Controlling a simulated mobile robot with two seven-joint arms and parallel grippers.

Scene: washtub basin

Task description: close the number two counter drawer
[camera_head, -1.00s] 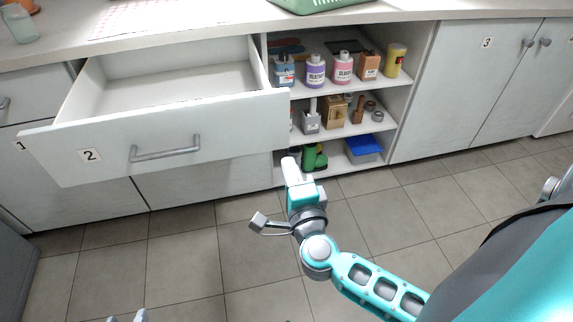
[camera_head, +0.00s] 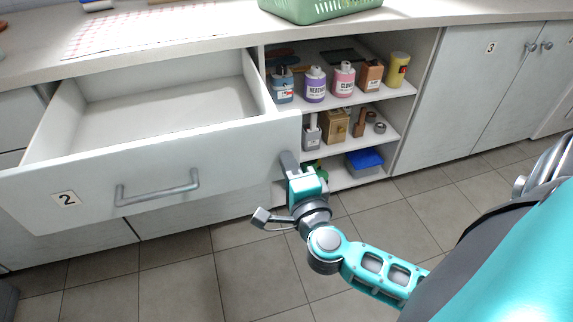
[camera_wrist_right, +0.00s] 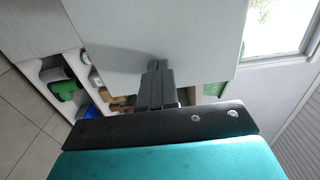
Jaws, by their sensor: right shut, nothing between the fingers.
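The number two counter drawer (camera_head: 240,148) is pulled out. Its pale front panel bears a "2" label and a grey bar handle (camera_head: 157,188), and its inside looks empty. My right gripper (camera_head: 288,160) is shut and empty, with its fingertips at the right end of the drawer front, well right of the handle. In the right wrist view, the shut fingers (camera_wrist_right: 155,68) point at the pale drawer front (camera_wrist_right: 150,25) and are touching or very close to it; I cannot tell which. My left gripper is not in view.
Open shelves (camera_head: 395,92) right of the drawer hold bottles, boxes and a blue-lidded bin (camera_head: 365,160). Cabinet number three (camera_head: 470,90) is shut. A green basket (camera_head: 315,8) and a checked cloth (camera_head: 140,30) lie on the counter. Tiled floor (camera_head: 210,270) is clear in front.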

